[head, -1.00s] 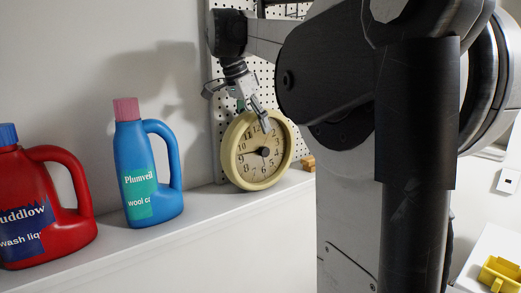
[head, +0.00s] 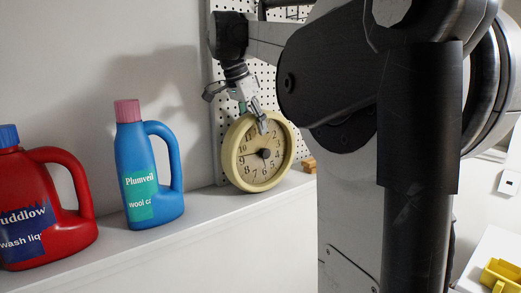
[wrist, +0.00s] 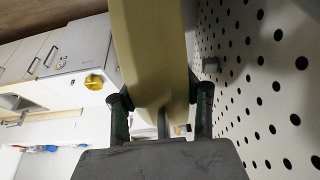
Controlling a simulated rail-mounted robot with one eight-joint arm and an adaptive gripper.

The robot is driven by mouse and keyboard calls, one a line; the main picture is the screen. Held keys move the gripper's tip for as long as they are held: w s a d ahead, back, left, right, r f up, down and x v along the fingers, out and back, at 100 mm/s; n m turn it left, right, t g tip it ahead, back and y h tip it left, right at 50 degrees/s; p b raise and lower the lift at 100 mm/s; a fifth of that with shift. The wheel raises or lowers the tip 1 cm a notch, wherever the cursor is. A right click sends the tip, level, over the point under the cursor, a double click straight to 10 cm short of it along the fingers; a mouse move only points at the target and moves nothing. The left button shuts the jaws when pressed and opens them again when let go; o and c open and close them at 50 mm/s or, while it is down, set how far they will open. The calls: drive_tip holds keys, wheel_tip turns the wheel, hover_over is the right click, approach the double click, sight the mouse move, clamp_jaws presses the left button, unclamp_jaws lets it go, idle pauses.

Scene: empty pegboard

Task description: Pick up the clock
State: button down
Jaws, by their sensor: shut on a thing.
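The clock (head: 259,167) is round with a cream rim and a beige face with dark numerals. It stands upright on the white ledge in the head view, in front of the pegboard. My gripper (head: 254,119) comes from above and is shut on the clock's top rim, with one finger in front of the face. In the wrist view the clock's rim (wrist: 152,55) runs up between the two fingers of my gripper (wrist: 160,105). The finger behind the clock is mostly hidden in the head view.
A blue bottle (head: 139,175) with a pink cap and a red bottle (head: 38,215) stand left on the ledge (head: 150,245). The pegboard (head: 217,100) is close behind the clock. A small wooden block (head: 309,166) lies to its right.

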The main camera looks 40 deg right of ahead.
drive_tip(key=shift+r, duration=0.1)
drive_tip(key=shift+r+b, duration=0.35)
drive_tip(key=shift+r, duration=1.4)
drive_tip(key=shift+a+r, duration=0.1)
drive_tip(key=shift+r, duration=0.2)
drive_tip(key=s+a+r+b, duration=0.2)
drive_tip(key=a+r, duration=0.4)
drive_tip(key=a, duration=0.5)
drive_tip(key=shift+s+r, duration=0.4)
drive_tip(key=shift+s, duration=0.25)
